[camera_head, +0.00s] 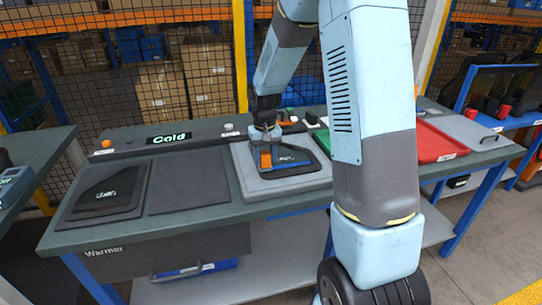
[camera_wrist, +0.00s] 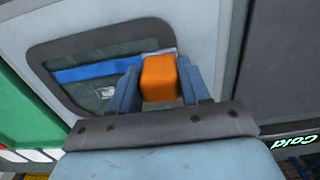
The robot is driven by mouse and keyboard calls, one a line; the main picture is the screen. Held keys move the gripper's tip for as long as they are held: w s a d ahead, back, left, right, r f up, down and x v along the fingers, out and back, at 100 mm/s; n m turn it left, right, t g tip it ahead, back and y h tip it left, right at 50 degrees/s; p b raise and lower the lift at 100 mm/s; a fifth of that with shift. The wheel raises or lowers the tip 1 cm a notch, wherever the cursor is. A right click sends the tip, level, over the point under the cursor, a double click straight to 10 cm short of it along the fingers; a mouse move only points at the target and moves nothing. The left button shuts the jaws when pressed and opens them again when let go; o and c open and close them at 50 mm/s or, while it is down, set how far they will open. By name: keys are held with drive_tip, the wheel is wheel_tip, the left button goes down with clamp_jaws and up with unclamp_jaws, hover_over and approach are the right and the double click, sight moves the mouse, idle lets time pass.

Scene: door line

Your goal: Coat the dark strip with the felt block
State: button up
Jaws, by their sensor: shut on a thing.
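The felt block (camera_wrist: 159,78) is orange and sits between the two fingers of my gripper (camera_wrist: 160,92). In the head view my gripper (camera_head: 266,150) points down, shut on the block, over a dark panel (camera_head: 298,156) lying on a light grey plate (camera_head: 247,185). A strip on this panel shows bright blue (camera_head: 292,165), running right from the block. In the wrist view the blue strip (camera_wrist: 95,72) runs left from the block. The block is at or just over the strip's end; its underside is hidden, so I cannot tell whether it touches.
Another dark panel (camera_head: 108,190) lies on the left pad above the warmer drawer (camera_head: 165,253). An empty dark pad (camera_head: 188,181) lies between it and the plate. A sign reading Cold (camera_head: 168,138) stands behind. A red tray (camera_head: 433,144) is at the right.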

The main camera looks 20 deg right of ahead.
drive_tip(key=shift+r, duration=4.05)
drive_tip(key=shift+s+d, duration=0.1)
